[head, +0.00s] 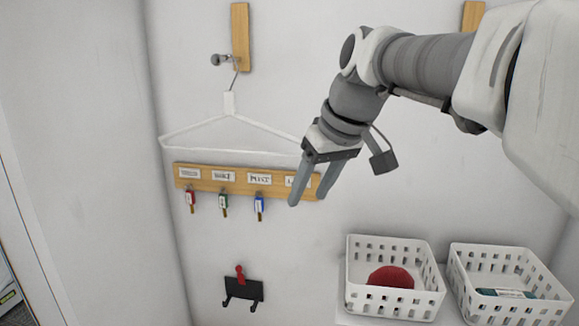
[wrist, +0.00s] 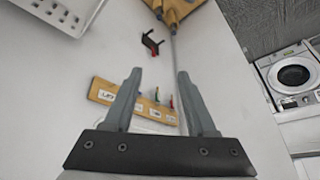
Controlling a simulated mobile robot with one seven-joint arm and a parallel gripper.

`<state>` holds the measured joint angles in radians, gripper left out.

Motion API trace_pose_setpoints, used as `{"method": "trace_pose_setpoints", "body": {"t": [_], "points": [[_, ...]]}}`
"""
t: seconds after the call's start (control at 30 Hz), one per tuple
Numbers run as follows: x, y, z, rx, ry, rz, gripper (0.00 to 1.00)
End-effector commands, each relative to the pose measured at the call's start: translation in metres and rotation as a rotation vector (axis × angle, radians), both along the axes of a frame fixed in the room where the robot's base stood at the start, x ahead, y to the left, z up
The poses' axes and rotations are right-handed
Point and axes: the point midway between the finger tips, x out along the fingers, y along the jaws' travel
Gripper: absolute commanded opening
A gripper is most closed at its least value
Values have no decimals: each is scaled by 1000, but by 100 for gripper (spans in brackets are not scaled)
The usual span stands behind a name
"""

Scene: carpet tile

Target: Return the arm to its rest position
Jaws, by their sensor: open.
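My gripper (head: 309,195) hangs from my arm in the right half of the head view, pointing down and slightly left. Its two fingers are apart with nothing between them. In the head view it overlaps the right end of the wooden key rack (head: 238,183), hiding part of the last label. In the wrist view the fingers (wrist: 160,95) stand open in front of the same rack (wrist: 104,91). I cannot tell the exact gap between fingertips and wall. My arm reaches in from the upper right.
A white hanger (head: 229,106) hangs on a wall peg (head: 222,60). Red, green and blue-tagged keys (head: 259,206) hang on the rack. A dark hook (head: 242,289) is below. Two white baskets (head: 438,287) (head: 570,301) stand at lower right. A washing machine (wrist: 291,75) shows at right in the wrist view.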

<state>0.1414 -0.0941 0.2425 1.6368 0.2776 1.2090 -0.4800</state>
Motion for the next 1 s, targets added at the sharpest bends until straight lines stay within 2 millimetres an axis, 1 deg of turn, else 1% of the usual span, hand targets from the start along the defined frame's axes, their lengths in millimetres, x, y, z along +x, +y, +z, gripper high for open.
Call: {"method": "trace_pose_setpoints", "body": {"t": [0.03,0.1,0.17,0.2,0.27,0.4,0.5,0.6,0.7,0.8,1.0], "points": [[-19,-9,-12,-20,-2,-50,57],[-40,-22,-27,-39,-5,-121,57],[-59,-33,-41,-52,-9,-180,57],[-72,-41,-51,-60,-11,-219,57],[-91,-52,-67,-67,-16,-277,57],[-134,-76,-106,-70,-31,-396,57],[-158,-90,-132,-63,-41,-465,57],[-176,-98,-153,-54,-46,-512,57],[-186,-103,-166,-47,-48,-540,57],[-190,-105,-171,-44,-49,-550,57],[-190,-105,-172,-43,-49,-552,57]]}}
